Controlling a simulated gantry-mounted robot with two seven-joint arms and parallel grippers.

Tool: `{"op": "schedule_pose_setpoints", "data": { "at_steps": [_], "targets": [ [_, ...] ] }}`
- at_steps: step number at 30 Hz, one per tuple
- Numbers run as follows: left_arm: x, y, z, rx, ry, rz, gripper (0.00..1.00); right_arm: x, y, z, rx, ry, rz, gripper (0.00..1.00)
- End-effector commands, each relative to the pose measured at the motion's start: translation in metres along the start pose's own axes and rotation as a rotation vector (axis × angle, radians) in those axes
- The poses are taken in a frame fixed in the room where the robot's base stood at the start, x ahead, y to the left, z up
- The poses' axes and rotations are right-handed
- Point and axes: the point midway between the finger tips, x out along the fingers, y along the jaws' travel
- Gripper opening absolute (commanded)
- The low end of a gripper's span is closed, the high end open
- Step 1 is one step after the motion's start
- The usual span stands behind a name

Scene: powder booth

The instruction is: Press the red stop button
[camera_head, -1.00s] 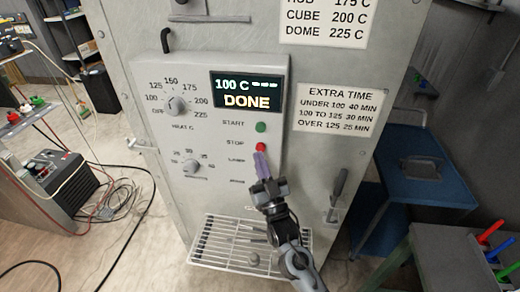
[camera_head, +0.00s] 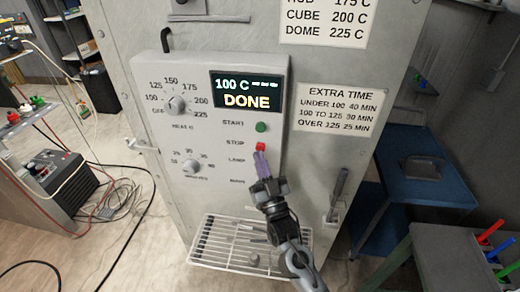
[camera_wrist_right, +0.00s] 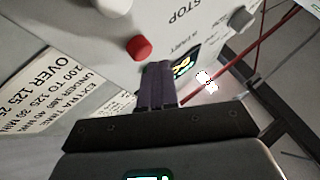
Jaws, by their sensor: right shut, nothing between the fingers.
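The red stop button (camera_head: 260,147) sits on the control panel (camera_head: 215,205) beside the STOP label, below the green start button (camera_head: 261,127). In the right wrist view the red button (camera_wrist_right: 139,47) stands out from the panel just left of my fingertips. My right gripper (camera_head: 261,155) is shut and empty, its purple fingers pointing up at the red button. The fingers (camera_wrist_right: 158,66) also show in the right wrist view, very near the button; I cannot tell whether they touch it. The display (camera_head: 247,92) reads 100 C and DONE. My left gripper is not in view.
A heat dial (camera_head: 178,105) and a minutes dial (camera_head: 192,167) are on the panel's left. A wire rack (camera_head: 225,262) juts out below the panel. A dark handle (camera_head: 338,190) is at right, near a blue cart (camera_head: 425,180). Cables lie on the left floor.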

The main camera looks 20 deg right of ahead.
Motion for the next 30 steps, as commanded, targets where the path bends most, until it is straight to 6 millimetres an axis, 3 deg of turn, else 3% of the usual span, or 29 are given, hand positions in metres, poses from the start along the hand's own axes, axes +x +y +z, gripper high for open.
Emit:
{"op": "schedule_pose_setpoints", "data": {
  "at_steps": [30],
  "targets": [
    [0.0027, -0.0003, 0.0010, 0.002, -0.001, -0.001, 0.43, 0.0069, 0.0052, 0.0055, 0.000, 0.000, 0.000, 0.00]
  ]
}}
